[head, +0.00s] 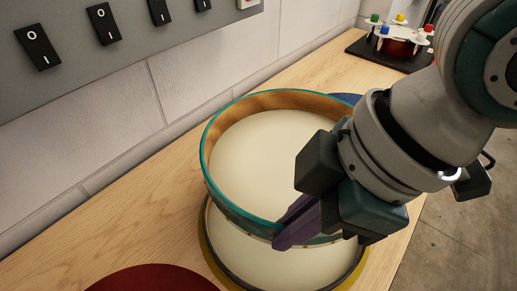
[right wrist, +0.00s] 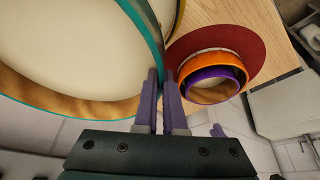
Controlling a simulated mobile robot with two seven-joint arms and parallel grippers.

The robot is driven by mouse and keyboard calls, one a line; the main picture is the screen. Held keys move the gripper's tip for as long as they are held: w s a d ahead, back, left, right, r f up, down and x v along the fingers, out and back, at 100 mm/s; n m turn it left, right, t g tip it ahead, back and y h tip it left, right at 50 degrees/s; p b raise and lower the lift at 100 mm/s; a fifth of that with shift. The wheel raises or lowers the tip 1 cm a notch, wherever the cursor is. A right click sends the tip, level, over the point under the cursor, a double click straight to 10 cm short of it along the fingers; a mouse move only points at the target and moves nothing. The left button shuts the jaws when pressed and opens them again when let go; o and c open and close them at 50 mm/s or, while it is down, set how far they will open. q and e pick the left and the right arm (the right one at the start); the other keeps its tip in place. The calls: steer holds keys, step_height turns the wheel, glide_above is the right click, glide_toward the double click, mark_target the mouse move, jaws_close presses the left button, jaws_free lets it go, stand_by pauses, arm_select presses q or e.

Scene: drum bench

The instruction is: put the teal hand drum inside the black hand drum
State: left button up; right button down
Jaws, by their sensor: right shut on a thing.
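The teal hand drum (head: 215,190) has a teal rim, a wooden inner wall and a cream skin. My right gripper (head: 290,232) is shut on its near right wall, with one purple finger outside the drum. The right wrist view shows the fingers (right wrist: 163,85) pinching the teal drum's wall (right wrist: 150,45). The black hand drum (head: 285,262), with a dark rim and cream skin, lies below and nearer the viewer. The teal drum covers its far part. I cannot tell how large any gap between them is. My left gripper is not in view.
A yellow mat (head: 212,263) lies under the black drum and a red mat (head: 150,280) at the near left. In the right wrist view, orange (right wrist: 185,68) and purple (right wrist: 200,97) drums sit on the red mat. A switch panel (head: 80,45) lines the wall.

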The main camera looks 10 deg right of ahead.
step_height(320, 180, down, 11)
steer(key=shift+f+b, duration=0.1)
steer(key=shift+b, duration=0.85)
step_height(320, 180, down, 3)
steer(key=shift+f+b, duration=0.2)
steer(key=shift+b, duration=0.3)
steer(key=shift+f, duration=0.1)
steer(key=shift+f, duration=0.35)
steer(key=c, duration=1.5)
jaws_free()
steer(key=shift+o, duration=1.1)
